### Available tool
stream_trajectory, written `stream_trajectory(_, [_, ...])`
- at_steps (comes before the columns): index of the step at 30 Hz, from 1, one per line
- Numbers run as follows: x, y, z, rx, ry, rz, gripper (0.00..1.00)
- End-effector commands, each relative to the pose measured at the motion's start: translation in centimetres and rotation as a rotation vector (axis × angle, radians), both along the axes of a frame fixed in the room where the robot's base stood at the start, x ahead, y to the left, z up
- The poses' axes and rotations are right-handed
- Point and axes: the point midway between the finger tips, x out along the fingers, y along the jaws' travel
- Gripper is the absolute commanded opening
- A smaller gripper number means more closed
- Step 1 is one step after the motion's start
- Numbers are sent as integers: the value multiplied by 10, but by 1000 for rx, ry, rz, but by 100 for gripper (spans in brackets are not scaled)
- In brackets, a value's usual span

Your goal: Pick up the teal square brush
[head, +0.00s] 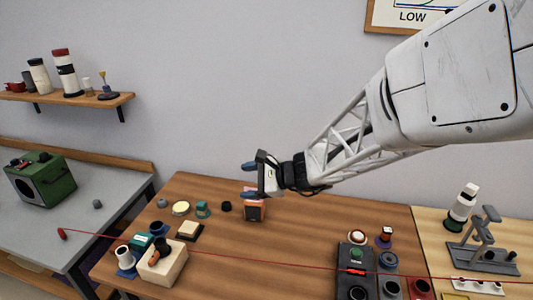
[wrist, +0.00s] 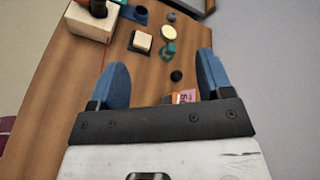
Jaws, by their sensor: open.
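A small teal object (head: 203,210) that may be the square brush stands on the brown table. It also shows in the wrist view (wrist: 168,49), ahead of and between the fingertips; its exact shape is too small to tell. Other teal pieces (head: 143,239) lie near the table's left edge, so I cannot be sure which is the brush. My gripper (head: 250,181) is open and empty, with blue fingers, above the table and to the right of the teal object. In the wrist view the fingers (wrist: 160,73) are spread wide, touching nothing.
An orange and black item (head: 254,210) stands below my gripper. A dark round piece (head: 226,206), a cream disc (head: 181,208) and a cream-topped block (head: 188,230) surround the teal object. A wooden block (head: 162,265) stands at front left. A red line crosses the front.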

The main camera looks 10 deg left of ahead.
Motion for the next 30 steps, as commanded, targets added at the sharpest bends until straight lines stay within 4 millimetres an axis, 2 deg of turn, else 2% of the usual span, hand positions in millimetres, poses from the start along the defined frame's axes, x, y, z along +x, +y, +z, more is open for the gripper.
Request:
stream_trajectory(1, [8, 16, -10, 34, 41, -24, 73])
stream_trajectory(6, [34, 60, -39, 151, 171, -125, 73])
stream_trajectory(11, [56, 99, -71, 256, 292, -224, 73])
stream_trajectory(15, [72, 128, -104, 339, 393, -315, 73])
stream_trajectory(22, [87, 158, -147, 435, 510, -431, 73])
stream_trajectory(25, [90, 163, -157, 454, 533, -457, 73])
stream_trajectory(30, [91, 165, -161, 466, 545, -472, 73])
